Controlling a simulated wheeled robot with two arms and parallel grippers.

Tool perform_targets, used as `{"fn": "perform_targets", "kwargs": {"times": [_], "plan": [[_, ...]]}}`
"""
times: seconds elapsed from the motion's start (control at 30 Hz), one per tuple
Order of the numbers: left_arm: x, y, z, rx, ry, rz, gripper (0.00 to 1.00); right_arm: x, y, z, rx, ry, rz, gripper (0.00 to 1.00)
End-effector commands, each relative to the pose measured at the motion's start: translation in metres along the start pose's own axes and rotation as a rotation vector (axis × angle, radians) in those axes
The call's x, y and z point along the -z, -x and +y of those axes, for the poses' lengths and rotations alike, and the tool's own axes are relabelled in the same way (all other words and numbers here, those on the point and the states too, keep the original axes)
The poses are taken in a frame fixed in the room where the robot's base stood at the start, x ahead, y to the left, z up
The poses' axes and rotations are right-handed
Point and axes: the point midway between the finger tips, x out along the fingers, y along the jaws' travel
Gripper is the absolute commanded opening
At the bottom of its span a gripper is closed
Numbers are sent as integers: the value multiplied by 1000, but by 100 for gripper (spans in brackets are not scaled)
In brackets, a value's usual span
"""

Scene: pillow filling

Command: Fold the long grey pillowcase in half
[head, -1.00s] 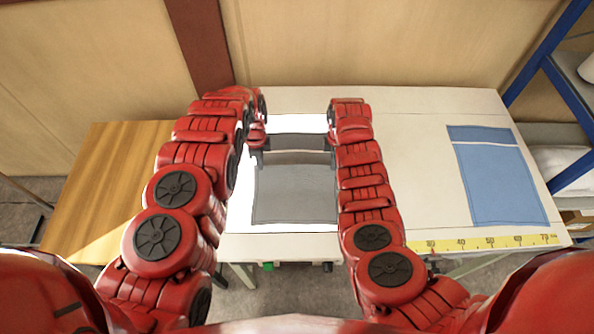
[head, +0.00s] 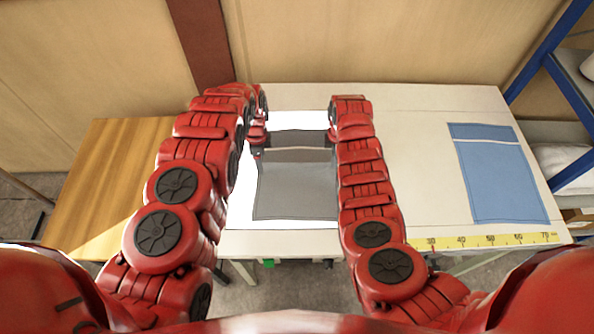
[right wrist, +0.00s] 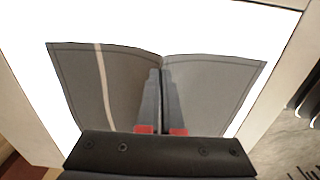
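The long grey pillowcase (head: 296,195) lies on the white table between my two arms. A pale stripe crosses it near its far end. In the right wrist view the pillowcase (right wrist: 215,85) shows two panels meeting at a crease, like an open book. My right gripper (right wrist: 158,75) has its fingers close together along that crease, with cloth pinched between them. In the head view my right gripper (head: 331,136) is at the pillowcase's right side, partly hidden by its arm. My left gripper (head: 260,146) is at the left side; its fingertips are too small to read.
A blue pillowcase (head: 502,180) lies flat on the right of the white table (head: 425,115). A yellow measuring tape (head: 490,241) runs along the front edge. A wooden surface (head: 85,200) adjoins on the left, and a blue shelf frame (head: 560,80) stands at the right.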

Motion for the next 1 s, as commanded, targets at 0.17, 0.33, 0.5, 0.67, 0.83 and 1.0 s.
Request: {"fn": "perform_targets", "kwargs": {"times": [0.17,0.33,0.5,0.67,0.83,1.0], "plan": [[0,0,0,0,0,0,92,0,0,0,0,0,0,0],[0,0,0,0,0,0,100,0,0,0,0,0,0,0],[0,2,0,0,0,0,100,0,1,0,0,0,0,0],[0,16,-1,1,0,1,100,0,8,0,0,0,0,0],[0,35,0,0,0,1,100,0,16,0,0,0,0,0],[0,52,0,0,1,1,100,0,20,0,0,0,0,0]]}}
